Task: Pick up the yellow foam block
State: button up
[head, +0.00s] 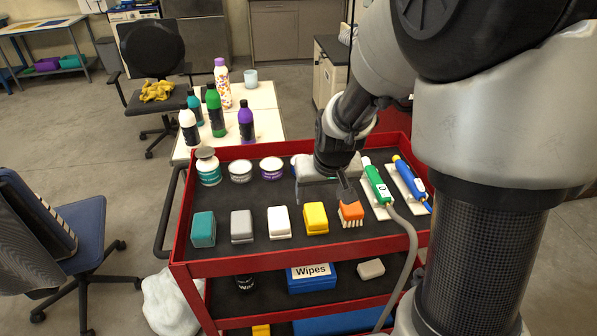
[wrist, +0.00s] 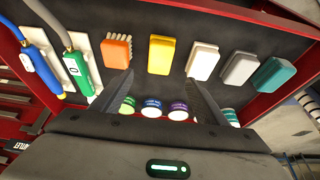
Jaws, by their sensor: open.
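The yellow foam block (head: 316,218) lies on the top shelf of the red cart, between the white block and the orange brush. It also shows in the wrist view (wrist: 161,56), ahead of and between my two fingertips. My gripper (head: 322,190) is open and empty above the shelf, behind the row of blocks. In the wrist view its fingers (wrist: 158,84) are spread wide and apart from the yellow block. In the head view, the gripper body partly hides the fingers.
An orange brush (head: 351,214) and a white block (head: 279,221) flank the yellow block. Grey (head: 242,226) and teal (head: 203,229) blocks lie further left. Green (head: 377,185) and blue (head: 410,177) tools lie right. Jars (head: 240,171) stand behind, near the red rim (head: 290,262) enclosing the shelf.

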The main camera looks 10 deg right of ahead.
aim_at(316, 213)
jog(key=b+x, duration=0.1)
jog(key=x, duration=0.8)
jog(key=b+x, duration=0.1)
jog(key=x, duration=0.1)
jog(key=shift+s+f, duration=0.15)
jog(key=shift+s, duration=0.1)
jog(key=shift+w+f, duration=0.3)
jog(key=shift+f, duration=0.25)
jog(key=shift+c, duration=0.4)
jog(key=c, duration=1.1)
